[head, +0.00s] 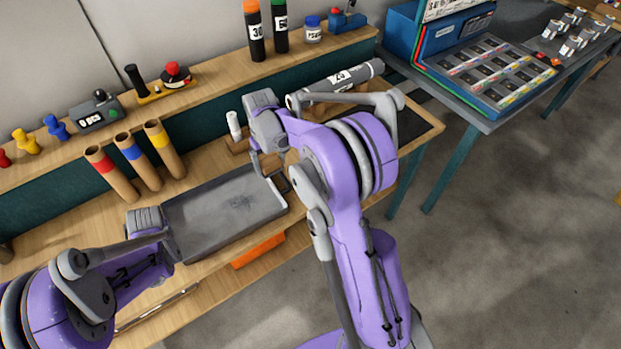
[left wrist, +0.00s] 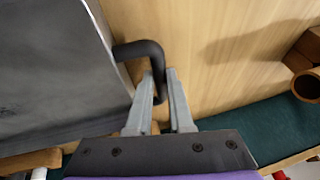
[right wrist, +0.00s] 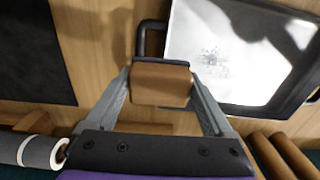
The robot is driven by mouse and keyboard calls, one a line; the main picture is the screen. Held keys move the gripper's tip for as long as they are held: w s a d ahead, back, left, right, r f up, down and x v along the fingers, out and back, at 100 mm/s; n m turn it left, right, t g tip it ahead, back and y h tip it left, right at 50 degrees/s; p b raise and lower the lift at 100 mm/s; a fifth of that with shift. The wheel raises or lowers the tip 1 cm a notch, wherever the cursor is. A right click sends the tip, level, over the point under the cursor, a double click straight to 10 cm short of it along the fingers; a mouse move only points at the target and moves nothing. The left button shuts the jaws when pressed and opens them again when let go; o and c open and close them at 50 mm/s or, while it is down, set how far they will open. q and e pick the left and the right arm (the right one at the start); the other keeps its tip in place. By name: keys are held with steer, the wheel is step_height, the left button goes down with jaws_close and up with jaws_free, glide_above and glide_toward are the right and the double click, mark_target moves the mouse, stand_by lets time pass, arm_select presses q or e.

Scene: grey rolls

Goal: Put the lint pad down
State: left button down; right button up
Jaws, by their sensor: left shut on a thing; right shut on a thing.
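The lint pad, a brown block (right wrist: 160,84), is between the fingers of my right gripper (right wrist: 160,90) in the right wrist view. In the head view my right gripper (head: 268,168) is by the right end of the grey tray (head: 190,238), and the arm mostly hides the pad. I cannot tell whether the pad touches the bench. My left gripper (left wrist: 160,90) is shut on the tray's black handle (left wrist: 143,50) at its left end. A dark smudge marks the tray floor.
Several cardboard tubes (head: 128,150) stand behind the tray. A grey roll (head: 345,80) lies at the back right, near a dark mat (right wrist: 35,55). An orange bin (head: 258,250) sits below the front edge. Bare wood shows beside the tray (left wrist: 210,60).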

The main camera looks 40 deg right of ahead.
steer(key=s+d, duration=0.4)
steer(key=d, duration=0.8)
steer(key=f, duration=0.5)
steer(key=shift+s+d, duration=0.2)
steer(key=shift+d, duration=0.05)
steer(key=shift+f, duration=2.05)
steer(key=shift+f, duration=0.15)
steer(key=o, duration=1.3)
steer(key=shift+o, duration=0.2)
